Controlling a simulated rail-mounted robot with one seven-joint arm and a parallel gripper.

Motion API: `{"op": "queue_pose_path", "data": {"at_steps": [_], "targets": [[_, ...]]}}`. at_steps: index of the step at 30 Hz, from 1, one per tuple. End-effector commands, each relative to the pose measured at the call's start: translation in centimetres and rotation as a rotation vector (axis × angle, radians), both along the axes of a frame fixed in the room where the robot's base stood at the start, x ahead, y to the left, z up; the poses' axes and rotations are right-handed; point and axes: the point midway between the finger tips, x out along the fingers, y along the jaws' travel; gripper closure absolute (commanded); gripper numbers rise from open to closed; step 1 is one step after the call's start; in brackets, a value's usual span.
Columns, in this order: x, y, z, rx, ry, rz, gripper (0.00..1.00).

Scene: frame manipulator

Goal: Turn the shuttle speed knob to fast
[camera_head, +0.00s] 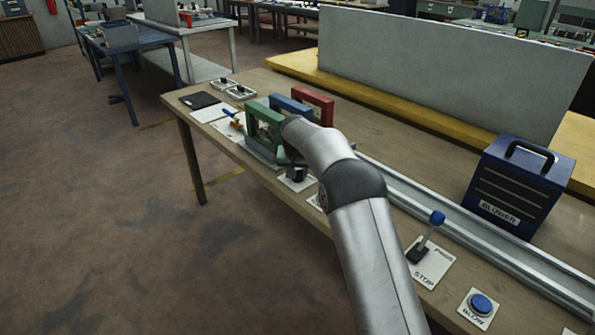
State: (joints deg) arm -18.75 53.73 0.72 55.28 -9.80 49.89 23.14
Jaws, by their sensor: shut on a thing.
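A black knob (298,174) stands on a small white plate at the front edge of the workbench, just left of my arm. I cannot read its label or its pointer setting from here. My gripper (291,156) reaches down over this knob from the bent end of my arm. It shows only as a small dark shape between the silver wrist and the plate, with the fingers mostly hidden. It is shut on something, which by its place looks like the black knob. Contact itself is not clearly visible.
Green (265,126), blue (290,104) and red (318,106) frames stand close behind my gripper. A metal rail (450,213) runs right, past a blue blower box (520,186). A blue-tipped lever (430,235) and a blue button (481,305) are at the front right.

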Motion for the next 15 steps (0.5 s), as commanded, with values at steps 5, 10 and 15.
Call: {"op": "queue_pose_path", "data": {"at_steps": [5, 10, 15], "targets": [[0.04, -0.02, 0.07, 0.002, -0.001, -0.004, 0.87], [0.03, -0.01, 0.06, 0.001, -0.001, -0.003, 0.87], [0.02, -0.01, 0.04, 0.001, 0.0, -0.003, 0.43]]}}
